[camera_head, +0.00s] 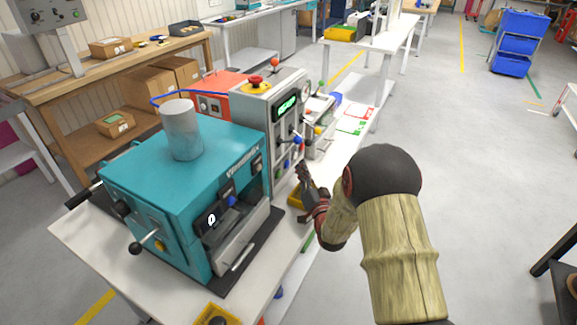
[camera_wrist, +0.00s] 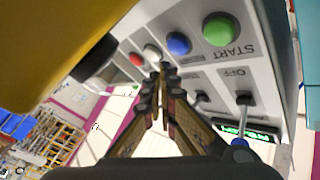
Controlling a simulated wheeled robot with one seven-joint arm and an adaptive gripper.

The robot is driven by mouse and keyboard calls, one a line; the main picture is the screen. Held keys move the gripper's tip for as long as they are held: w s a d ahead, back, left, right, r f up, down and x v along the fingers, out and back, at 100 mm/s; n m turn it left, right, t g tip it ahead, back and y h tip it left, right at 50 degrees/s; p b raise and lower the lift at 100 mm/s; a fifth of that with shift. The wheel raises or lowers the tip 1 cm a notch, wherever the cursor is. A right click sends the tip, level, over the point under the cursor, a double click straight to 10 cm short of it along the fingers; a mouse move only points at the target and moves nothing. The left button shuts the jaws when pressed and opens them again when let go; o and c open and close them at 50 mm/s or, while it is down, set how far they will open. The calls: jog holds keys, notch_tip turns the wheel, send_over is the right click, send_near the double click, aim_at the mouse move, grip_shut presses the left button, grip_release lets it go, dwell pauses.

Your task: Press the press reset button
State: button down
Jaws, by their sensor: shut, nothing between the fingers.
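The grey control box (camera_head: 257,118) stands on the white bench with a green-lit display. In the wrist view its panel (camera_wrist: 270,75) carries a green button (camera_wrist: 220,29) marked START, a blue button (camera_wrist: 178,43), a white button (camera_wrist: 152,52) and a red button (camera_wrist: 136,59). The small labels by the blue, white and red buttons are unreadable, so I cannot tell which is the press reset. My gripper (camera_wrist: 163,70) is shut and empty. Its tips appear just below the white and blue buttons in the picture; contact cannot be told. My gripper (camera_head: 303,174) also shows beside the box front in the head view.
A teal machine (camera_head: 185,160) with a grey cylinder (camera_head: 181,130) on top stands left of the box. A red mushroom button (camera_head: 256,81) tops the box. Black toggle switches (camera_wrist: 243,98) sit near the fingers.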

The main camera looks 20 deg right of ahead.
jog(key=shift+s+d, duration=0.6)
jog(key=shift+s, duration=0.2)
jog(key=shift+s+d, duration=0.55)
jog(key=shift+s, duration=0.25)
jog(key=shift+w+r, duration=0.1)
jog(key=shift+w, duration=0.05)
jog(key=s+a+r+n+g, duration=0.4)
jog(key=s+a+r+g, duration=0.15)
jog(key=a+r, duration=0.35)
jog(key=s+a+r+n+g+y, duration=0.1)
jog(key=s+a+n+g, duration=0.2)
jog(key=s, duration=0.7)
jog(key=s+a+r+g+y, duration=0.1)
jog(key=s+a+g, duration=0.3)
jog(key=s, duration=0.7)
jog(key=s+a+r+n+g, duration=0.15)
jog(key=s+a, duration=0.35)
jog(key=s, duration=0.5)
jog(key=r+p, duration=0.1)
jog(key=p, duration=0.1)
jog(key=r+p, duration=0.1)
jog(key=r, duration=0.1)
jog(key=r+p, duration=0.2)
jog(key=shift+w+d+p, duration=0.1)
jog(key=shift+d+p, duration=0.15)
jog(key=shift+p, duration=0.1)
